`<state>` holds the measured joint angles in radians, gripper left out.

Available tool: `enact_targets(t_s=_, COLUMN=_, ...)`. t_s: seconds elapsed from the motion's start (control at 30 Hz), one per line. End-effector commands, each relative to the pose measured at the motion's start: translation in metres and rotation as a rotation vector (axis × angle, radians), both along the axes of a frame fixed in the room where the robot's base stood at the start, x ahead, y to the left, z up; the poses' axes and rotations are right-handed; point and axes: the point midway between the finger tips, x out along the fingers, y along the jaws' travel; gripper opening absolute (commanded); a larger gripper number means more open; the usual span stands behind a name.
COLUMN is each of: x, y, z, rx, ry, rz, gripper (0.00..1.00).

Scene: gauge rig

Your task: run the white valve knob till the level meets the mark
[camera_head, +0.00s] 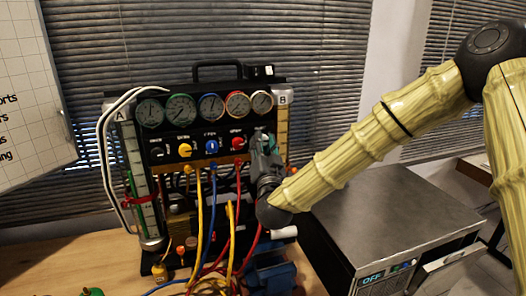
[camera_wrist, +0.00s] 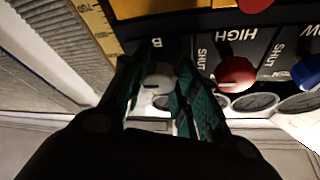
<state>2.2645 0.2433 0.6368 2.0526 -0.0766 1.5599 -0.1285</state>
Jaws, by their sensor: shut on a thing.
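The gauge rig (camera_head: 140,101) stands on a wooden bench. My gripper (camera_head: 266,143) is at the right end of its knob row and hides the white knob in the head view. In the wrist view, turned upside down, my gripper (camera_wrist: 158,85) has its green-padded fingers closed around the white valve knob (camera_wrist: 158,72). Sight column A (camera_head: 134,165) is at the left, with a red clip around it and greenish marks lower down. Column B (camera_head: 282,128) is at the right, yellowish, partly hidden by my gripper. The liquid levels are too small to read surely.
Red (camera_head: 238,143), blue (camera_head: 212,146) and yellow (camera_head: 185,150) knobs sit left of my gripper; the red one is close beside it. Several dial gauges (camera_head: 211,107) are above. Yellow, blue and red hoses hang below. A grey metal box (camera_head: 400,215) stands right.

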Motion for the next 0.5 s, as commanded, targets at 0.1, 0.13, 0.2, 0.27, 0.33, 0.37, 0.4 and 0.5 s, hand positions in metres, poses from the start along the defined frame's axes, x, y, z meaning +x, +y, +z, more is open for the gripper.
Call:
enact_targets(t_s=0.1, x=0.0002, y=-0.001, z=-0.0002, rx=0.016, ry=0.005, rz=-0.002, gripper=0.06)
enact_targets(t_s=0.13, x=0.0002, y=-0.0009, z=0.0001, rx=0.017, ry=0.005, rz=-0.002, gripper=0.06)
enact_targets(t_s=0.2, x=0.0002, y=-0.0008, z=0.0004, rx=0.017, ry=0.005, rz=-0.002, gripper=0.06)
enact_targets(t_s=0.27, x=0.0002, y=-0.0008, z=0.0004, rx=0.017, ry=0.005, rz=-0.002, gripper=0.06)
enact_targets(t_s=0.33, x=0.0002, y=-0.0008, z=0.0004, rx=0.016, ry=0.005, rz=-0.002, gripper=0.06)
enact_targets(t_s=0.37, x=0.0002, y=-0.0009, z=0.0003, rx=0.016, ry=0.005, rz=-0.002, gripper=0.06)
enact_targets(t_s=0.4, x=0.0002, y=-0.0009, z=0.0003, rx=0.016, ry=0.005, rz=-0.002, gripper=0.35)
enact_targets(t_s=0.5, x=0.0002, y=-0.0007, z=0.0003, rx=0.016, ry=0.005, rz=-0.001, gripper=0.51)
